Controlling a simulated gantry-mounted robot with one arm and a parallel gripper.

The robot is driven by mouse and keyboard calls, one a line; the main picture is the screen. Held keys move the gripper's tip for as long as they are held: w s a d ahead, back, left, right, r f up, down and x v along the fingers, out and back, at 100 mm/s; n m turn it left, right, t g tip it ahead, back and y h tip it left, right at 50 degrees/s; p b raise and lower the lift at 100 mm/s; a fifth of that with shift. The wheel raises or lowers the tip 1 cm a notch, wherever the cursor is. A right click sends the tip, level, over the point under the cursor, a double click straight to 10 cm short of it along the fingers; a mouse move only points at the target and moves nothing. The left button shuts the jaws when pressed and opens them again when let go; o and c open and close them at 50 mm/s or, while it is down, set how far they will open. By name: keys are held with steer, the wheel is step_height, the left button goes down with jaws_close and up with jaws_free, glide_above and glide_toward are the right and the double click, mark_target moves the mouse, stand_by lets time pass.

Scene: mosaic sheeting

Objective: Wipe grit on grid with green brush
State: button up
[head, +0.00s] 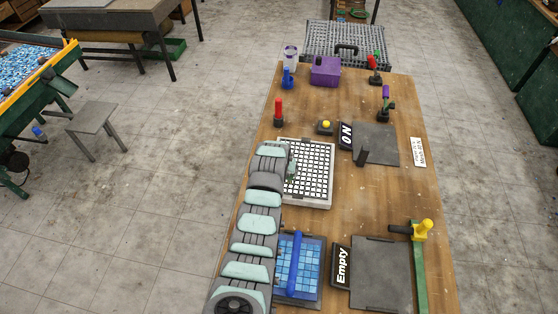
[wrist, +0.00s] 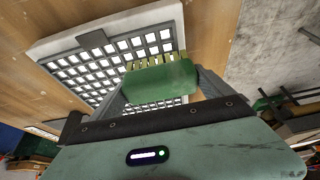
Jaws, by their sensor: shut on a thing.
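The grid (head: 318,172) is a white-framed board of white squares with dark lines, lying on the wooden table. It also shows in the wrist view (wrist: 72,34), with a dark clip on its edge. My gripper (wrist: 160,96) is shut on the green brush (wrist: 162,80), which has a green block and pale yellowish bristles. The brush is over the edge part of the grid; I cannot tell if the bristles touch it. In the head view my gripper (head: 291,168) is at the grid's left side, partly hidden by my arm. No grit can be made out.
A blue tiled sheet with a blue handle (head: 295,264) lies nearer, beside a dark plate (head: 381,273) and an "Empty" sign (head: 341,267). An "ON" sign (head: 346,136), a yellow button (head: 326,126) and a dark panel (head: 376,144) stand beyond. A purple box (head: 325,71) is at the back.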

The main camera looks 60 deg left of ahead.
steer(key=r, duration=0.3)
steer(key=shift+w+a+r, duration=0.15)
steer(key=shift+w+a, duration=0.05)
steer(key=shift+a, duration=0.1)
steer(key=shift+d+r+p, duration=0.1)
steer(key=shift+r+p, duration=0.75)
steer(key=shift+r, duration=1.55)
